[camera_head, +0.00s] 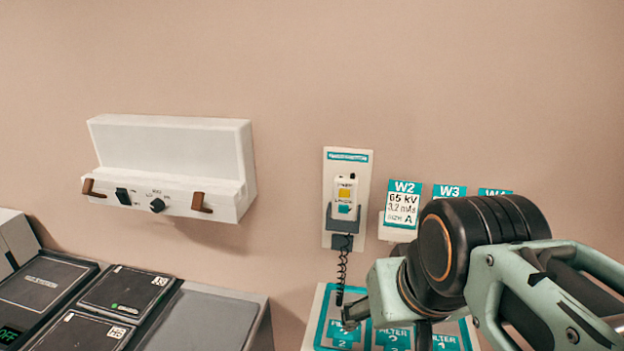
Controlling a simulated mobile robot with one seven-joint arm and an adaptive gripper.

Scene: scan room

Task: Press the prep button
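A small white handset (344,184) hangs in a dark holder on a pale wall plate (329,218) with a teal strip at its top. The handset has a yellow button (344,194) and a teal button (343,209) below it. The lettering beside them is too small to read, so I cannot tell which is the prep button. My gripper (386,330) is at the lower middle right, below and right of the handset and apart from it in the picture.
A coiled cord (342,265) hangs below the handset. Cards marked W2 (402,205) and W3 (448,190) are at the right, partly behind my arm. Teal filter panels (343,333) lie below. A white viewer box (170,155) and a console (120,292) are at the left.

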